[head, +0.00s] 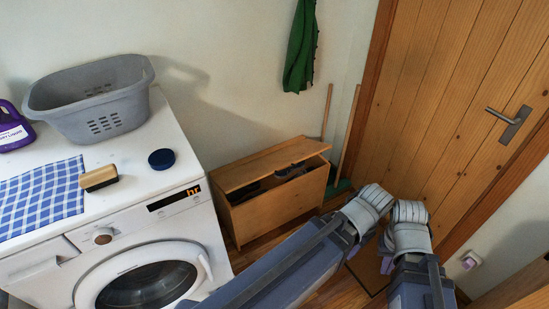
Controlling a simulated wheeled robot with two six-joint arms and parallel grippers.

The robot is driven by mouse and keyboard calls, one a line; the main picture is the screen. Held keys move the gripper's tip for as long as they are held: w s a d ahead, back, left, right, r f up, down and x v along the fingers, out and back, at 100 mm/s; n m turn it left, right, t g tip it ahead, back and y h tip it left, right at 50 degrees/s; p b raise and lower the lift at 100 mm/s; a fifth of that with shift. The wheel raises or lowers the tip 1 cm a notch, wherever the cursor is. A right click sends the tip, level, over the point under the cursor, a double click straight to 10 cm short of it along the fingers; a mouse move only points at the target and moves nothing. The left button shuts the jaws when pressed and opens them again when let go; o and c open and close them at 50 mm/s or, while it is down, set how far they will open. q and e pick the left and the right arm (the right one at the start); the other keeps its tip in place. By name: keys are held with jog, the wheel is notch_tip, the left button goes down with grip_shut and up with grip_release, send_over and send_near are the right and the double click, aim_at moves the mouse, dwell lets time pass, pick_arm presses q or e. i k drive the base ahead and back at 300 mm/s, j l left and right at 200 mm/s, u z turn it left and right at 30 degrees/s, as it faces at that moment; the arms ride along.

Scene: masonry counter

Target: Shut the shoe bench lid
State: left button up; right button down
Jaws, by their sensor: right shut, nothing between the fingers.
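The wooden shoe bench (278,212) stands against the wall, right of the washing machine. Its lid (270,163) is raised and slanted, leaving a gap at the front. Dark shoes (290,172) show inside through the gap. My right arm crosses the lower middle and right of the view, in front of and to the right of the bench. My right gripper (388,264) is mostly hidden by my own arm links. It is shut and empty, apart from the bench and lid. My left gripper is out of view.
The washing machine (195,220) closely flanks the bench on the left. It bears a grey basket (95,108), a brush (98,178), a blue lid (161,159) and a checked cloth (45,197). Poles (350,135) lean behind the bench's right end. A wooden door (440,90) is at right.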

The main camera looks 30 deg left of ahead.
aim_at(231, 180)
jog(key=i+u, duration=0.5)
jog(key=i+l+u, duration=0.25)
jog(key=u, duration=0.25)
jog(key=i+l+u, duration=0.45)
jog(key=k+j, duration=0.05)
jog(key=j, duration=0.05)
